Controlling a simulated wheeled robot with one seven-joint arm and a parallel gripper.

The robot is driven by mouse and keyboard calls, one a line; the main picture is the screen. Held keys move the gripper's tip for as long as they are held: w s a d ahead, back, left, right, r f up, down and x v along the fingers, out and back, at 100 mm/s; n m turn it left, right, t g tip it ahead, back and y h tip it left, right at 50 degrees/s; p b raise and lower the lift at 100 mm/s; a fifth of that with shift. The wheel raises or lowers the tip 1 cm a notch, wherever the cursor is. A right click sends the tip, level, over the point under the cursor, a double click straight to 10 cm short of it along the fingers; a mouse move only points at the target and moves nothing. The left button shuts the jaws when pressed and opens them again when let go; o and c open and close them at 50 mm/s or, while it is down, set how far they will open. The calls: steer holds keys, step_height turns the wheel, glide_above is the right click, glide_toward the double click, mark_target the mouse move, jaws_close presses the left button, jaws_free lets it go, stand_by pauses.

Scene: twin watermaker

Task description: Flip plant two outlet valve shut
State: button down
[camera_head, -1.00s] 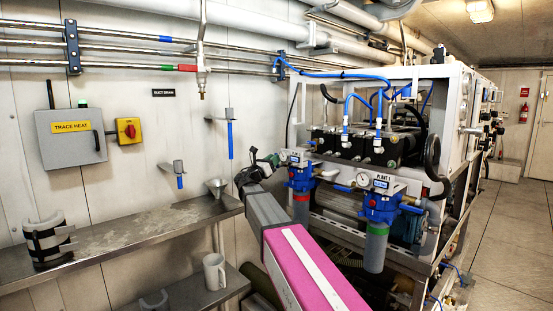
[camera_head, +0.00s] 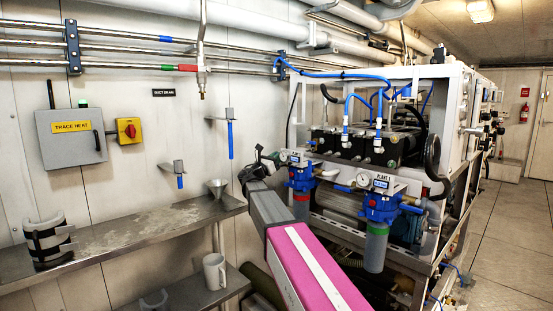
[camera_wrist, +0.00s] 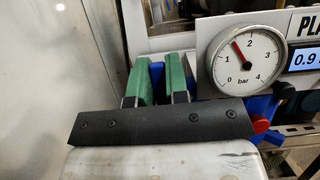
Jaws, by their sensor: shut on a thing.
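My gripper (camera_head: 268,160) is at the left side of the left blue filter unit (camera_head: 301,178), below the plant frame. In the wrist view my gripper (camera_wrist: 160,76) shows two green finger pads close together. They are shut on a blue part (camera_wrist: 157,74), which looks like the outlet valve's lever and is mostly hidden between and behind the pads. Just right of the fingers is a round pressure gauge (camera_wrist: 245,60), its red needle between 1 and 2 bar. The plant label (camera_wrist: 308,22) is cut off after "PLA", so its number cannot be read.
The right filter unit (camera_head: 379,207) is marked PLANT 1. A red knob (camera_wrist: 261,125) and blue parts lie right of my fingers. A steel shelf (camera_head: 120,232) with a funnel (camera_head: 217,186) runs along the left wall. A mug (camera_head: 214,271) stands below.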

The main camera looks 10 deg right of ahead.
steer(key=shift+m, duration=0.3)
steer(key=c, duration=1.4)
jaws_free()
steer(key=shift+s, duration=0.1)
steer(key=v, duration=1)
steer(key=shift+s+a+f, duration=0.15)
steer(key=shift+a+f, duration=0.05)
steer(key=shift+a, duration=0.1)
